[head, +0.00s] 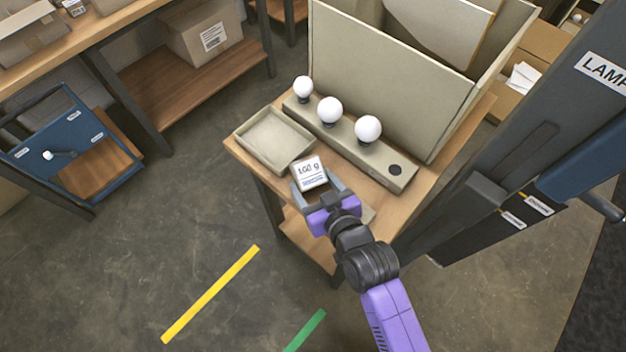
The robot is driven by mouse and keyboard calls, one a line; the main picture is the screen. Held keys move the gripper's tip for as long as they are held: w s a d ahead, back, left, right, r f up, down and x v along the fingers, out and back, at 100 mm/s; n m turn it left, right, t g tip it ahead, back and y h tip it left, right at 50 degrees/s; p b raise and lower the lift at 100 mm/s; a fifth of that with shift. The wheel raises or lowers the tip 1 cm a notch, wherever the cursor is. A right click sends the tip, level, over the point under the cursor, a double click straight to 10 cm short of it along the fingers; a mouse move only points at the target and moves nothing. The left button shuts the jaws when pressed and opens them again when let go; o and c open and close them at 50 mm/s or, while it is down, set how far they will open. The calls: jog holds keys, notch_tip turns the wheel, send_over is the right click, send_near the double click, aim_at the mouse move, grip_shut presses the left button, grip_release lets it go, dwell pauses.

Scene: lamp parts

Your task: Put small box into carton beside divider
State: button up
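The small box (310,173), white on top with a "100 g" label, is between the two fingers of my gripper (311,178). The fingers appear to press on its sides, at the front edge of the wooden table. A large grey-beige carton (385,85) stands open at the back of the table, behind the bulb holder. A pale upright panel (440,30) inside it looks like the divider. The carton's floor is hidden by its front wall. My gripper is in front of the carton and apart from it.
A grey bar (402,174) with three white bulbs (330,110) lies between my gripper and the carton. An empty shallow tray (252,150) sits left of the box. A dark upright cabinet (480,150) stands at right.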

jog(key=shift+o, duration=0.4)
jog(key=shift+r, duration=0.1)
jog(key=shift+s+d+r, duration=0.15)
jog(key=shift+s, duration=0.05)
jog(key=b+v, duration=0.1)
jog(key=v, duration=0.9)
jog(key=shift+s+d+r, duration=0.3)
jog(key=shift+s+r, duration=0.05)
jog(key=shift+s, duration=0.1)
